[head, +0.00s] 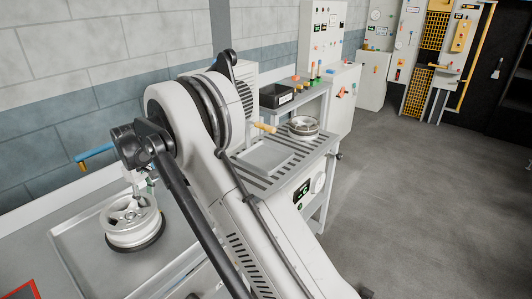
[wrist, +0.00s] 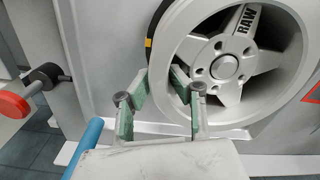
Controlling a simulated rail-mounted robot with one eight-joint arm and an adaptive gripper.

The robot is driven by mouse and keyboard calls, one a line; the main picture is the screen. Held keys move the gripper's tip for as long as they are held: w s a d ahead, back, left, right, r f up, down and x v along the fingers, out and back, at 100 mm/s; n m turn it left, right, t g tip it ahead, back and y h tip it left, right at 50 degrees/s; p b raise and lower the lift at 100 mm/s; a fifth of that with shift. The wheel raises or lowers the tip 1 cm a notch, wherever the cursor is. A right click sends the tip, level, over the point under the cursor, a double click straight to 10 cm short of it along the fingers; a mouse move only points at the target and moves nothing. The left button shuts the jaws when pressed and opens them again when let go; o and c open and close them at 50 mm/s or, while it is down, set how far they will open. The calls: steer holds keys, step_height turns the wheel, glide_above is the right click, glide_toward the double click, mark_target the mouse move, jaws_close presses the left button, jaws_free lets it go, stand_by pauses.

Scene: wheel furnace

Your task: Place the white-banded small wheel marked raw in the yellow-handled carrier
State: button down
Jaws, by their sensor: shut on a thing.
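A silver spoked wheel (head: 132,218) is at the lower left of the head view, over a grey tray (head: 72,240); I cannot tell whether it rests there or is lifted. In the wrist view the wheel (wrist: 234,70) has RAW on a spoke. A dark edge with a yellow mark shows at its left; I cannot make out a white band. My gripper (wrist: 158,84) is shut on the wheel's rim, its green-padded fingers on either side. A yellowish handle (head: 264,127) stands by a shallow grey tray or carrier (head: 262,158) at centre.
A second wheel (head: 304,126) sits on the slatted table (head: 322,148). A black bin (head: 276,95) is on the shelf behind. A blue bar (head: 96,152) is beside my wrist. A red knob (wrist: 12,104) shows at left in the wrist view. Open floor (head: 420,200) lies to the right.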

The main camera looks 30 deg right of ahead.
steer(key=shift+r, duration=0.15)
steer(key=shift+a+r+p, duration=0.1)
steer(key=shift+r+p, duration=0.55)
steer(key=shift+r, duration=1.45)
steer(key=shift+d+r, duration=0.3)
steer(key=shift+r, duration=0.35)
steer(key=shift+a+r+p, duration=0.2)
steer(key=shift+r+p, duration=0.2)
steer(key=shift+r, duration=0.2)
